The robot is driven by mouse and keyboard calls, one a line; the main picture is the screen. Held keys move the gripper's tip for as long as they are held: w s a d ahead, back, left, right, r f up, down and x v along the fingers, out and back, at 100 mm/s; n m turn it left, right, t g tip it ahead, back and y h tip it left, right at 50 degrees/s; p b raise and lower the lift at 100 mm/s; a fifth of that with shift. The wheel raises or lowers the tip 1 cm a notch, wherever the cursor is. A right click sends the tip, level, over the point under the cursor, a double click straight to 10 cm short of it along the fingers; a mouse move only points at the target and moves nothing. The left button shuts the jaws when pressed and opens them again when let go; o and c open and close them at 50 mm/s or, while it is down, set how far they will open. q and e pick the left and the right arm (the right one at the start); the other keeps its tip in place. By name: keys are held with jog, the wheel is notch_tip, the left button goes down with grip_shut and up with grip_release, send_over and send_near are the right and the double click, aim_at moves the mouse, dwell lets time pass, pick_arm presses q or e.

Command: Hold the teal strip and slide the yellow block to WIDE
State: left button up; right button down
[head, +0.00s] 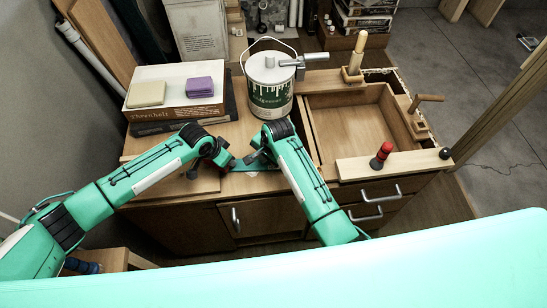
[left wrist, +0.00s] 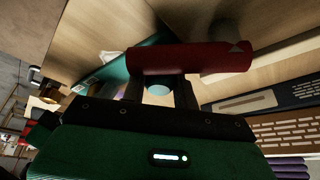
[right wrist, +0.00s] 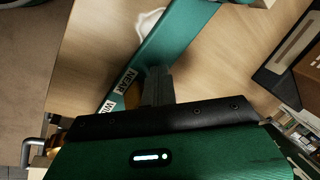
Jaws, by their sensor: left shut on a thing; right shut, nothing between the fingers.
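The teal strip (head: 262,168) lies on the wooden worktop in front of the paint can; it also shows in the left wrist view (left wrist: 118,66) and right wrist view (right wrist: 170,42). My left gripper (head: 228,164) is shut on a red cylindrical grip (left wrist: 190,58) at the strip's left end. My right gripper (head: 257,157) is shut and empty; its fingertips (right wrist: 157,75) are over or beside the strip. A small yellow patch, seemingly the yellow block (right wrist: 132,96), shows beside the fingers, mostly hidden. Two white labels (right wrist: 125,80) are on the strip, their lettering hard to read.
A paint can (head: 268,88) stands just behind my right gripper. A box (head: 178,92) with a beige and a purple block is at the back left. An open drawer-like tray (head: 355,125) and a board with a red knob (head: 381,155) are to the right.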

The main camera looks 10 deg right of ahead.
pick_arm(q)
jog(key=shift+a, duration=0.1)
pick_arm(e)
jog(key=shift+d, duration=0.15)
jog(key=shift+s+d, duration=0.15)
jog(key=shift+d, duration=1)
jog(key=shift+s+d, duration=0.1)
jog(key=shift+d, duration=1.05)
jog(key=shift+w+a, duration=0.1)
jog(key=shift+a, duration=0.6)
jog(key=shift+r, duration=3.5)
pick_arm(q)
jog(key=o, duration=1.1)
jog(key=shift+o, duration=0.2)
